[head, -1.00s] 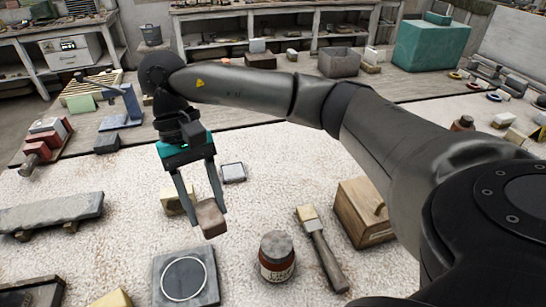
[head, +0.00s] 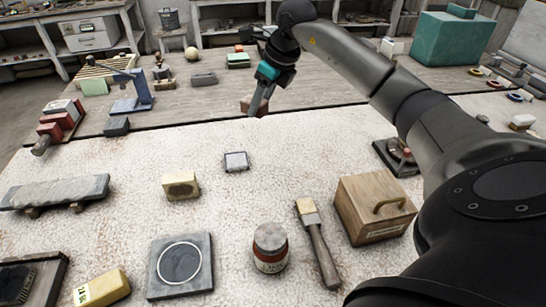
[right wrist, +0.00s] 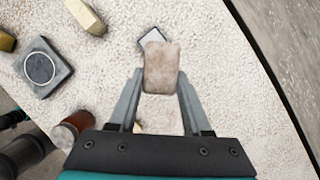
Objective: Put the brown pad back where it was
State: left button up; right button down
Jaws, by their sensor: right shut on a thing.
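The brown pad (head: 246,106) is a small block held at the tips of my right gripper (head: 260,104), near the far edge of the white speckled surface. In the right wrist view the brown pad (right wrist: 161,68) sits between the two fingers of the right gripper (right wrist: 160,85), and they are shut on it. It appears above the surface and partly covers a small grey-framed square (right wrist: 151,37) in that view. My left gripper is in neither current view.
The small framed square (head: 236,161) lies below the gripper in the head view.

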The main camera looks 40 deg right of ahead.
jog(key=d+r+m+h, duration=0.1)
jog(key=d+m+h, duration=0.1)
jog(key=d+m, duration=0.25)
jog(key=b, duration=0.2)
send_over(273, 159)
jog(key=s, duration=0.2)
jog(key=f, duration=1.6)
jog(key=shift+w, duration=0.25)
jog(key=shift+f+b, duration=0.45)
jog(key=shift+f, duration=1.5)
jog(key=shift+f, duration=0.2)
jog(key=shift+c, duration=1.7)
grip_release()
jog(key=shift+r, duration=0.15)
